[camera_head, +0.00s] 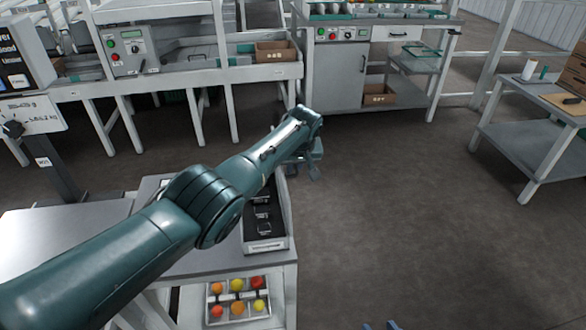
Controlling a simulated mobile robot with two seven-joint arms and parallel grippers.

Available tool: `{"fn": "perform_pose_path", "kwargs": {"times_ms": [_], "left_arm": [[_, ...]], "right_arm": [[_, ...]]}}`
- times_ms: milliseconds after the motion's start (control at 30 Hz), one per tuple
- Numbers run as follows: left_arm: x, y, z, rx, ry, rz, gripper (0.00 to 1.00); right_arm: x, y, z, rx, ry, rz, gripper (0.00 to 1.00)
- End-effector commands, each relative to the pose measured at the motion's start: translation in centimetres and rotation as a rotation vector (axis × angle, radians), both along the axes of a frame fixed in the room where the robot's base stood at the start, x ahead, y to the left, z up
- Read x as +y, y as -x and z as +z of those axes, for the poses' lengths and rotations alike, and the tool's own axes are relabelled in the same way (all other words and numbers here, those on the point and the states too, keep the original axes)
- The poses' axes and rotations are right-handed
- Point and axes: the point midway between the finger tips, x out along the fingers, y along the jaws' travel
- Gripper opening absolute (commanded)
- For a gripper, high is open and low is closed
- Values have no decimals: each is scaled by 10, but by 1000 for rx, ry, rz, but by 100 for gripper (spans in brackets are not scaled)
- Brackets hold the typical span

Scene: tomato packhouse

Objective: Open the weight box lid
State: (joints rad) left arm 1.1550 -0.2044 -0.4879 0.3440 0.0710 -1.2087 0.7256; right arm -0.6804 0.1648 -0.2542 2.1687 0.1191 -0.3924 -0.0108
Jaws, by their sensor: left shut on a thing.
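The weight box (286,222) is a long pale box at the right edge of the grey bench. Its near part shows a dark inside with several metal weights (262,213), and a white label is on its near end. My left arm crosses over the bench and hides the box's far part. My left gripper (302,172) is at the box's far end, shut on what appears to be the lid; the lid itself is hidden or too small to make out.
The grey bench (50,235) has a clear top at left, with a scale display (25,110) behind it. A tray of tomatoes (238,297) sits on the shelf below. Open floor lies to the right, with a side table (530,150) beyond.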

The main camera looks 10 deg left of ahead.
Motion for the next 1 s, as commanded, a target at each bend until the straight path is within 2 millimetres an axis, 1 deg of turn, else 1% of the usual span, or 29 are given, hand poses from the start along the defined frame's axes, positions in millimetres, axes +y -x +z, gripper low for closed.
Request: {"fn": "perform_pose_path", "kwargs": {"times_ms": [33,500,533,600,867,1000], "left_arm": [[0,1,-3,5,1,1,0],[0,2,-3,7,1,2,0],[0,2,-4,7,1,2,11],[0,2,-3,7,1,2,17],[0,1,-1,3,0,1,18],[-1,2,8,2,1,0,18]], "right_arm": [[0,0,-1,0,-1,0,36],[0,1,-1,-1,-3,2,36],[0,1,-1,-1,-3,2,36],[0,1,-1,0,-1,3,36],[1,1,0,0,-1,4,36],[0,1,8,-2,6,6,36]]}}
